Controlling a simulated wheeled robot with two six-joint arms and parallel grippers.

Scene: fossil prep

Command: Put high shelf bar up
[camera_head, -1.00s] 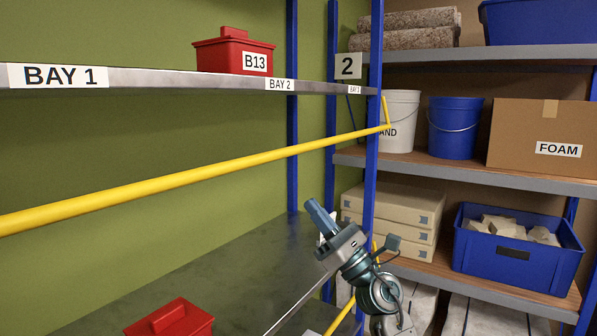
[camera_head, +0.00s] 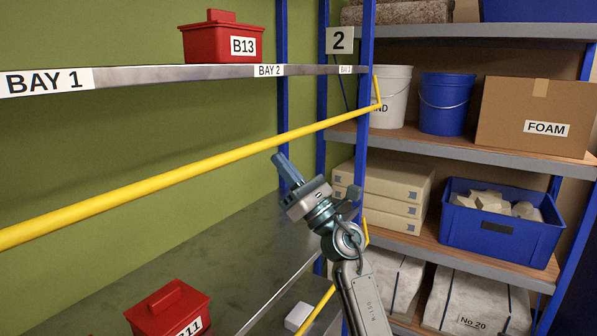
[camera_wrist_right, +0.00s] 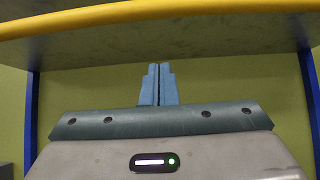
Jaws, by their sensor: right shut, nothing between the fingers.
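The yellow high shelf bar (camera_head: 190,164) runs across the front of the shelf in the head view, below the upper shelf edge (camera_head: 200,75). Its right end is at the blue post. In the right wrist view the bar (camera_wrist_right: 160,14) crosses the top of the picture, beyond the fingertips. My right gripper (camera_head: 281,162) is shut and empty, pointing up and to the left, just below the bar in the head view. Its blue fingers (camera_wrist_right: 158,72) are together in the wrist view, with a gap to the bar in the picture. My left gripper is not in view.
A red box marked B13 (camera_head: 220,40) stands on the upper shelf. A red box marked B11 (camera_head: 165,306) and a small white box (camera_head: 298,316) are on the lower shelf. Another yellow bar (camera_head: 318,308) is low down. A blue post (camera_head: 360,130) stands right of the gripper.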

